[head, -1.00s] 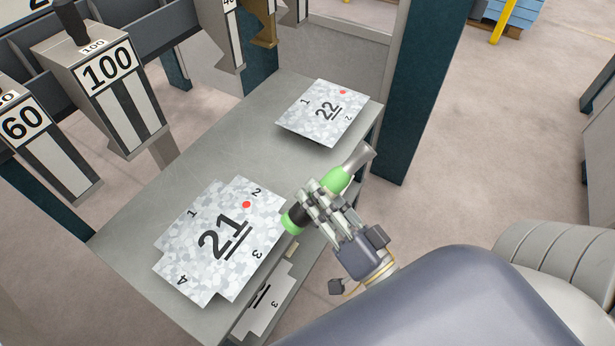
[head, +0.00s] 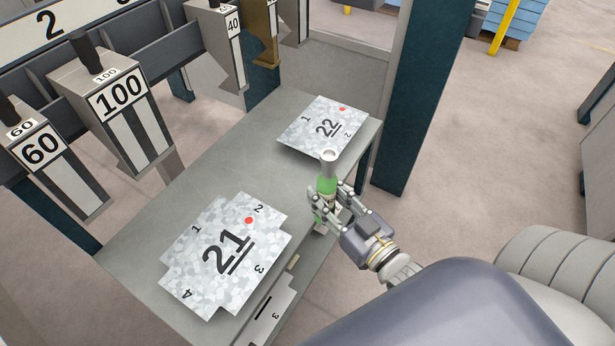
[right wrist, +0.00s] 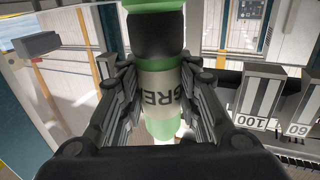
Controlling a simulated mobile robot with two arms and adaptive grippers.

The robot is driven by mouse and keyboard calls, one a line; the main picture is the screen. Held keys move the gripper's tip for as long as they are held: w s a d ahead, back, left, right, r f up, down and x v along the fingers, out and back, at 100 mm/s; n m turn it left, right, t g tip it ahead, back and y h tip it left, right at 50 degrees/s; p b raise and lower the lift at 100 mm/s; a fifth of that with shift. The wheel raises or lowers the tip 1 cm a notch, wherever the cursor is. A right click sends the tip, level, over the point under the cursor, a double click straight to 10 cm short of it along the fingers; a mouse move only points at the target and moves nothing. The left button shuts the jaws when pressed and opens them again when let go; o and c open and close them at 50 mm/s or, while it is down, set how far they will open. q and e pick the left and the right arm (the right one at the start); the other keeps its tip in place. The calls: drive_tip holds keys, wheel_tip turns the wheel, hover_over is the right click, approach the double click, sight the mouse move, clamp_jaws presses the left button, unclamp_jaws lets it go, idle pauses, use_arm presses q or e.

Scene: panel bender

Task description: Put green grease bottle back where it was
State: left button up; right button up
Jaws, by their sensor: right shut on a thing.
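The green grease bottle (head: 327,186) is held upright by my right gripper (head: 325,205) at the right edge of the grey table (head: 180,197). Its grey nozzle points up, and my fingers hide part of its lower body. In the right wrist view the bottle (right wrist: 162,85) stands between the two fingers (right wrist: 160,95), with green bands, a black part and a pale label with partly hidden letters. I cannot tell whether its base touches the table. My left gripper is not in view.
Sheet 21 (head: 205,275) lies at the table's near end and sheet 22 (head: 310,118) at its far end. Another sheet (head: 268,312) shows on a lower level. Tools marked 100 (head: 120,120) and 60 (head: 60,165) hang at left. A dark post (head: 425,90) stands beyond the table.

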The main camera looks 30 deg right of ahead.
drive_tip(key=shift+w+d+f+p, duration=0.1)
drive_tip(key=shift+w+f+p, duration=0.15)
drive_tip(key=shift+w+f, duration=0.85)
drive_tip(key=shift+w+f+p, duration=0.2)
drive_tip(key=shift+w+f, duration=0.05)
drive_tip(key=shift+w, duration=1.6)
drive_tip(key=shift+w+d+f+p, duration=0.1)
drive_tip(key=shift+w+f+p, duration=0.15)
drive_tip(key=shift+w+f, duration=0.85)
drive_tip(key=shift+w+a+r, duration=0.1)
drive_tip(key=shift+w+r, duration=0.25)
drive_tip(key=shift+w, duration=0.05)
drive_tip(key=shift+f, duration=0.15)
drive_tip(key=o, duration=1.2)
